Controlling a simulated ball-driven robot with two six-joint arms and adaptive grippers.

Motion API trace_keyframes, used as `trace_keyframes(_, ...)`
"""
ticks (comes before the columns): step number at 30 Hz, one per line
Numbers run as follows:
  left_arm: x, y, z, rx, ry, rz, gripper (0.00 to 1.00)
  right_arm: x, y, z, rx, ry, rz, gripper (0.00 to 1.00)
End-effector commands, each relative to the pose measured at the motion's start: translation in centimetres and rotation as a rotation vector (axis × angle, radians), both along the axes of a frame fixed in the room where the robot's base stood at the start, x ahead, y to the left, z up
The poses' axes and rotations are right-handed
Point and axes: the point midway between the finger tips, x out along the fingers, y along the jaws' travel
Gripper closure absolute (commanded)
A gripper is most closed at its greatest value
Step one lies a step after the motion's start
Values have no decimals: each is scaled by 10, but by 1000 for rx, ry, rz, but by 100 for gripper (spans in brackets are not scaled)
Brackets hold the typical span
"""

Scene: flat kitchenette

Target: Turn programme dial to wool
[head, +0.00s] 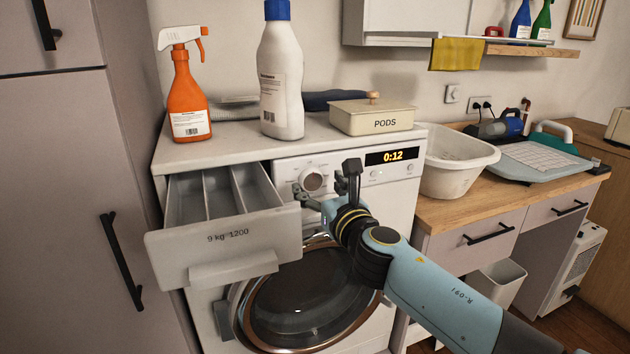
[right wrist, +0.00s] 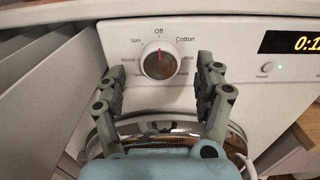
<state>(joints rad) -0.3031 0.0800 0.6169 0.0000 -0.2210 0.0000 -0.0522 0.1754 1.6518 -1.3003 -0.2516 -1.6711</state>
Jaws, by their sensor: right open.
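The programme dial (head: 311,180) is a round white knob on the front panel of the white washing machine (head: 400,207). In the right wrist view the dial (right wrist: 158,64) has a red mark pointing up at "Off". "Cotton" and "Spin" can be read beside it; other labels are partly hidden by my fingers. My right gripper (head: 326,182) is open in front of the panel. In the right wrist view its fingers (right wrist: 160,90) stand to the left and right of the dial's lower part, apart from it. My left gripper is not in view.
The detergent drawer (head: 225,238) is pulled out, left of the dial. The display (head: 391,156) reads 0:12. An orange spray bottle (head: 186,95), a white bottle (head: 281,80) and a PODS box (head: 371,118) stand on top. The round door (head: 310,300) is below my gripper.

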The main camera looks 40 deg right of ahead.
Motion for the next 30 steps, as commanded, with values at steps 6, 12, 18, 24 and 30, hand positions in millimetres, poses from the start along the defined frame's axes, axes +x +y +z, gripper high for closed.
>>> trace_keyframes(6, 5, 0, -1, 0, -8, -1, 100, 24, -6, 0, 1, 0, 1, 30)
trace_keyframes(12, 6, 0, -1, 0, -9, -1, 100, 28, -7, 0, 2, 0, 1, 30)
trace_keyframes(18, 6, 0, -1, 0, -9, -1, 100, 28, -7, 0, 2, 1, 1, 39)
trace_keyframes(24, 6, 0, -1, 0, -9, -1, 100, 28, -7, 0, 2, 1, 1, 65)
trace_keyframes(30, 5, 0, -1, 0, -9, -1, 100, 28, -7, 0, 2, 1, 0, 85)
